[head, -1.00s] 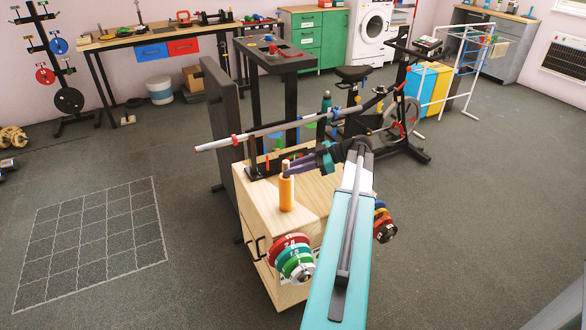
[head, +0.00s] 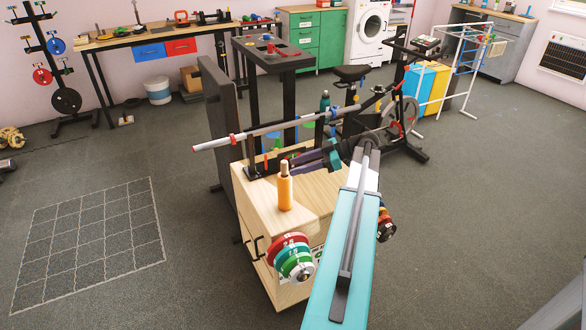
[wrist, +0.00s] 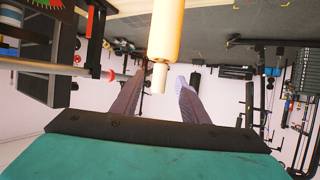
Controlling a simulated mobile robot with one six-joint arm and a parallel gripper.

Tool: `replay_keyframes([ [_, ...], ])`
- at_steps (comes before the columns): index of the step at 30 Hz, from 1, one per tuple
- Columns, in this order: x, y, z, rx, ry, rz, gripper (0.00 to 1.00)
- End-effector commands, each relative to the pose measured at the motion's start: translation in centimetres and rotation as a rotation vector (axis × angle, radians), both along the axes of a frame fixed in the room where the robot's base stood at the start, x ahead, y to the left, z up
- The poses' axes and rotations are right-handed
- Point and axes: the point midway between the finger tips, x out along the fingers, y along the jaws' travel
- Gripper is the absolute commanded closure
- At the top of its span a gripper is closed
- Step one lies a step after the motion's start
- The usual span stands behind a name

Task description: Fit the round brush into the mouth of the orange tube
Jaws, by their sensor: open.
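The orange tube (head: 285,193) stands upright on the wooden top of the cabinet in the head view. The round brush (head: 284,168) sits upright in its mouth, with a pale tan upper part sticking out. In the wrist view the tube (wrist: 178,28) comes in from the top, with the pale end of the brush (wrist: 159,76) pointing down. My gripper (head: 298,163) is open, just right of the brush in the head view. A small gap shows between fingers and brush. The brush's lower part is hidden inside the tube.
The wooden cabinet (head: 313,188) carries weight discs (head: 291,257) on its front. A long bar (head: 260,134) crosses behind the tube, close to my gripper. A dark upright panel (head: 218,125) stands at the left. Open floor lies left of the cabinet.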

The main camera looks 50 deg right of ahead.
Motion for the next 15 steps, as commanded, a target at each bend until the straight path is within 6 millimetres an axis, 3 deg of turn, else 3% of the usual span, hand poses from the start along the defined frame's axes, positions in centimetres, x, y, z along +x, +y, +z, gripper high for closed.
replay_keyframes([
  [15,-6.0,-5.0,3.2,0.000,0.000,-0.002,0.59],
])
